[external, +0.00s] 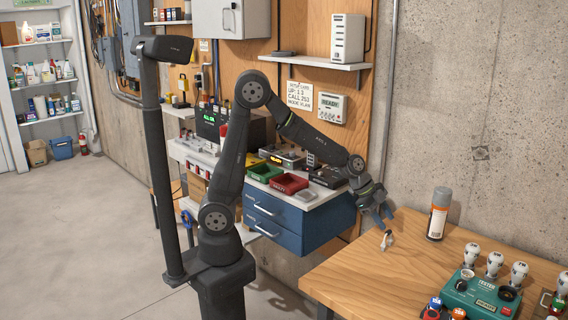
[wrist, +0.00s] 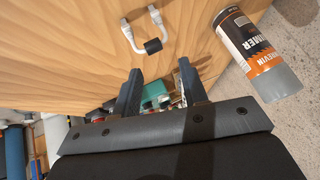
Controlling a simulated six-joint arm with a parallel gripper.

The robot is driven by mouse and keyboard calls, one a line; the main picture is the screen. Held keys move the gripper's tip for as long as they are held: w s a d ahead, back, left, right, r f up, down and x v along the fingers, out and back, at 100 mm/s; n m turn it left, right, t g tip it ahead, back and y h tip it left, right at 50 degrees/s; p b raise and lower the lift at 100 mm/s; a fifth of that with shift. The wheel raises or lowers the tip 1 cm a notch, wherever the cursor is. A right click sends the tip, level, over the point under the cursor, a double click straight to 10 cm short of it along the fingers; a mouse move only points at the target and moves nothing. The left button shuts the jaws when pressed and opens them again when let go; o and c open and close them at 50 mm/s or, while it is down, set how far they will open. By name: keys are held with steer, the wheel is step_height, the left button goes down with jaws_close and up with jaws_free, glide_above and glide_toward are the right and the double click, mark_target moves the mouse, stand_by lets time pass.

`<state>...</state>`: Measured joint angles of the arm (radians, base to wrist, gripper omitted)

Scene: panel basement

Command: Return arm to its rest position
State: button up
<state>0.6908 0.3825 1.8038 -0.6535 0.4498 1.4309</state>
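My arm reaches out to the right in the external view, bent down at the wrist. My gripper (external: 385,221) hangs near the left edge of the wooden table, pointing down. In the wrist view my gripper (wrist: 160,68) has its two dark fingers apart, with nothing held between them. A small white looped piece with a black block (wrist: 152,45) lies on the wood beyond the fingertips; it also shows just below my gripper in the external view (external: 387,240). Whether the fingers touch it is not clear.
A primer spray can (external: 438,213) stands on the wooden table (external: 365,275), right of my gripper. A green tester (external: 480,293) and several white bulbs are farther right. A blue drawer unit (external: 290,220) with red and green bins stands behind my arm. Open floor lies left.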

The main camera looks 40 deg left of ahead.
steer(key=s+d+r, duration=0.3)
steer(key=s+r, duration=0.6)
steer(key=s, duration=0.2)
steer(key=shift+w+a+f+n+t+y, duration=0.15)
steer(key=shift+w+a+n+y, duration=0.25)
steer(key=shift+w+n, duration=0.65)
steer(key=shift+w+a+n+t+y, duration=0.1)
steer(key=shift+w+a+n+y, duration=0.25)
steer(key=shift+n, duration=1.35)
steer(key=shift+w+a+f+n+t+y, duration=0.15)
steer(key=shift+w+a+n+y, duration=0.2)
steer(key=shift+w+n, duration=0.75)
steer(key=shift+s+r+n, duration=0.1)
steer(key=shift+s+n, duration=0.15)
